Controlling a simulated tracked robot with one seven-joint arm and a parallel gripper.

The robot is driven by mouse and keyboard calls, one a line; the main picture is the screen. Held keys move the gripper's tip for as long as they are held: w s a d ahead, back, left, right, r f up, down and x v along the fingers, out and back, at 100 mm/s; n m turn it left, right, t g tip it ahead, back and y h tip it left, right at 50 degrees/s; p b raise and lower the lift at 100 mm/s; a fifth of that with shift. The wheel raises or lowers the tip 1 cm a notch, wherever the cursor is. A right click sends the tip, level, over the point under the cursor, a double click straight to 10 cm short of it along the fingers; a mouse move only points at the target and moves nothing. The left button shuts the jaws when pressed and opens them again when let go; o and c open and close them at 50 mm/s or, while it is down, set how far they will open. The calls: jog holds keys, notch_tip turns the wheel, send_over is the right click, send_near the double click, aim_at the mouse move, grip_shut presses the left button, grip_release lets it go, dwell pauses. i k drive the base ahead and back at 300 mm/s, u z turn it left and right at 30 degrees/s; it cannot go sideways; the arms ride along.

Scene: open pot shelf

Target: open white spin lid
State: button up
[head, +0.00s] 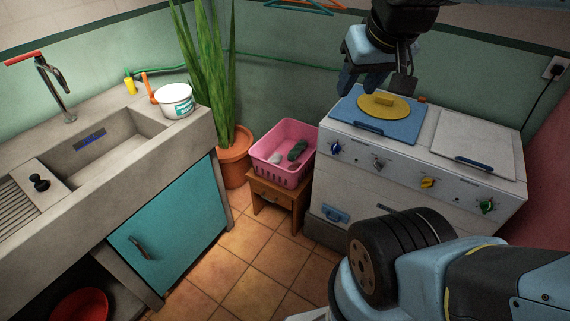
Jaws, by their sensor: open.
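The white spin lid (478,137) lies flat and closed on the right half of the top of a white twin-tub washing machine (385,165). It has a dark blue handle strip (472,161) along its front edge. My gripper (362,82) is open and empty. It points down at the top of the picture, over the back of the machine's left half. It is left of the white lid and apart from it.
A blue lid (362,125) with a yellow disc (384,107) on it covers the machine's left half. A pink basket (285,152) sits on a wooden stool (277,190) to the left. A black cord hangs from the wall outlet (556,68) at the right.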

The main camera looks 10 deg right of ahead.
aim_at(487, 147)
jog(key=u, duration=2)
jog(key=i, duration=0.1)
jog(key=z, duration=3.55)
jog(key=k, duration=0.85)
jog(key=z, duration=0.15)
jog(key=i, duration=0.7)
jog(key=z, duration=0.05)
